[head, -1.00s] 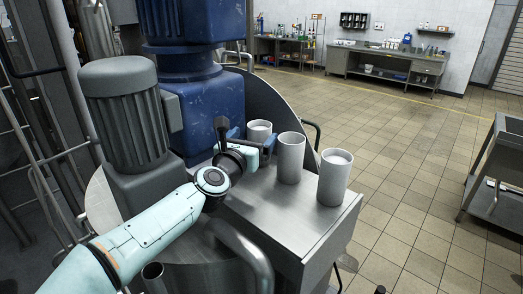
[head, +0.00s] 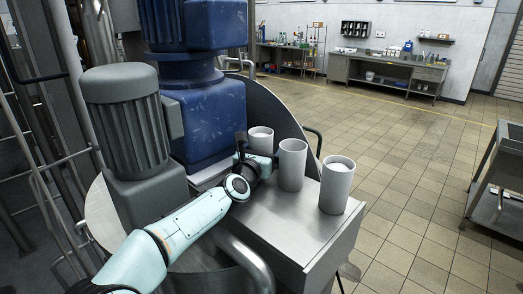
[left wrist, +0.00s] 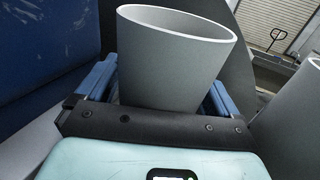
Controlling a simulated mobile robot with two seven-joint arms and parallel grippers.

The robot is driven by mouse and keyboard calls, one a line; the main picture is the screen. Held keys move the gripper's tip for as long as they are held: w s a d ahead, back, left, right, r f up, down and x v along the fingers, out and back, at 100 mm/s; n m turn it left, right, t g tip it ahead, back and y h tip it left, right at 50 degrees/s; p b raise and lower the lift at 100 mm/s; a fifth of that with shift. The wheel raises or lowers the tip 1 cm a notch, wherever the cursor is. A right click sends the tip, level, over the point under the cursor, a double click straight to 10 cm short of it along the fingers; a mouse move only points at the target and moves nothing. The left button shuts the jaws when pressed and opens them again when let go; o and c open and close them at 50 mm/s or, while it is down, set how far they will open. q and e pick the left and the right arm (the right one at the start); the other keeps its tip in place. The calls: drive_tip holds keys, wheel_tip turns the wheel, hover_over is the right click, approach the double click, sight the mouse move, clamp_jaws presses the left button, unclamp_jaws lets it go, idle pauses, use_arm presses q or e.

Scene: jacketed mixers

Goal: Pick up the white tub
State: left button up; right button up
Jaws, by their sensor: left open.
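Three white-grey open-topped tubs stand on the steel ledge (head: 268,226) in the head view: a rear tub (head: 261,138), a middle tub (head: 291,164) and a front tub (head: 336,186). My left gripper (head: 262,160) is at the rear tub, whose lower part it hides. In the left wrist view, this tub (left wrist: 172,62) stands between the two blue fingers of my open left gripper (left wrist: 158,92), one finger on each side. Whether the fingers touch it is unclear. Another tub (left wrist: 290,125) shows at the right edge. My right gripper is not in view.
A blue mixer housing (head: 208,115) and a grey ribbed motor (head: 128,125) stand close to the left of the tubs. A curved steel pipe (head: 245,258) runs in front of the ledge. A grey cart (head: 500,165) stands at the right. The tiled floor between is clear.

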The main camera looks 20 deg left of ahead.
use_arm(q)
drive_tip(key=shift+s, duration=0.3)
drive_tip(key=shift+c, duration=0.6)
drive_tip(key=shift+r, duration=0.1)
drive_tip(key=c, duration=1.2)
drive_tip(key=shift+o, duration=0.2)
drive_tip(key=shift+r, duration=0.5)
drive_tip(key=r+p, duration=0.1)
drive_tip(key=r, duration=0.1)
drive_tip(key=r+p, duration=0.1)
drive_tip(key=r, duration=0.2)
drive_tip(key=w+r+p, duration=0.1)
drive_tip(key=r+p, duration=0.1)
drive_tip(key=shift+w+r, duration=0.1)
drive_tip(key=shift+r, duration=0.05)
drive_tip(key=shift+s+r, duration=0.6)
drive_tip(key=shift+r, duration=0.25)
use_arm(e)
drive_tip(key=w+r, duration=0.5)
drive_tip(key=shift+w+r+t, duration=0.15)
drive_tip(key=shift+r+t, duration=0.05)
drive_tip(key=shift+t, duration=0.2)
